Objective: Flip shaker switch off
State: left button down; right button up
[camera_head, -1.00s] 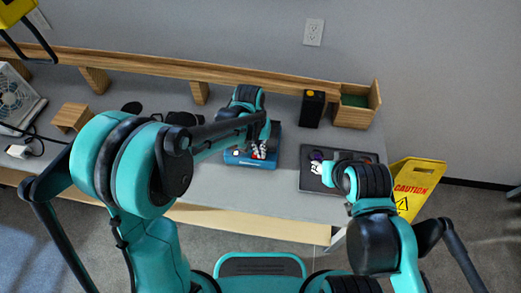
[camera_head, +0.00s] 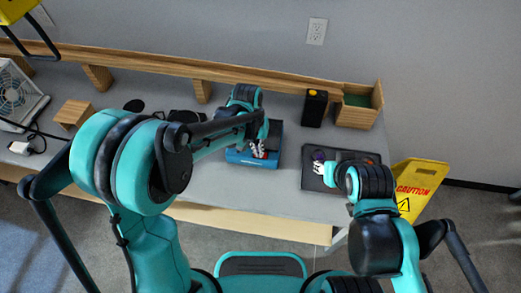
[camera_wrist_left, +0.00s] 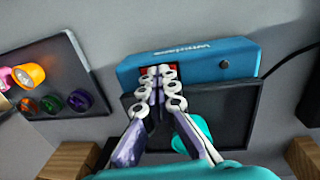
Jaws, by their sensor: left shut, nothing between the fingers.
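The shaker is a blue box with a dark top plate (camera_wrist_left: 230,112). In the head view its blue front (camera_head: 240,157) shows below my left arm, which hides much of the rest. In the left wrist view its blue panel (camera_wrist_left: 205,60) carries lettering, and a red switch (camera_wrist_left: 146,73) shows beside my fingertips. My left gripper (camera_wrist_left: 160,75) is shut and empty, its tips over the red switch; I cannot tell whether they touch it. It also shows in the head view (camera_head: 257,152). My right gripper (camera_head: 318,162) is over the dark tray; its jaws are too small to judge.
A dark tray (camera_head: 312,183) lies on the right of the table, with coloured round items (camera_wrist_left: 53,104) seen in the wrist view. A black box (camera_head: 315,108) and a wooden bin (camera_head: 357,113) stand behind. A yellow caution sign (camera_head: 418,185) stands beyond the right edge.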

pick_arm(q)
jog(key=shift+r, duration=0.15)
jog(key=shift+w+r+p, duration=0.1)
jog(key=shift+r+p, duration=0.25)
jog(key=shift+p, duration=0.05)
jog(key=r+p, duration=0.2)
jog(key=r, duration=0.1)
jog(key=r+p, duration=0.1)
jog(key=r, duration=0.1)
jog(key=shift+d, duration=0.35)
notch_tip(320, 180, up, 8)
jog(key=p, duration=0.2)
jog(key=shift+s+d, duration=0.2)
jog(key=shift+d, duration=0.2)
jog(key=shift+a, duration=0.1)
jog(key=s+a+n+t+b, duration=0.1)
jog(key=s+a+t+b, duration=0.1)
jog(key=s+a, duration=0.4)
jog(key=s+a+t+y+b, duration=0.1)
jog(key=s+a+t, duration=0.4)
jog(key=a, duration=0.6)
jog(key=shift+s+a+r+n+b, duration=0.25)
jog(key=shift+s+r+n+b, duration=0.15)
jog(key=shift+s, duration=0.7)
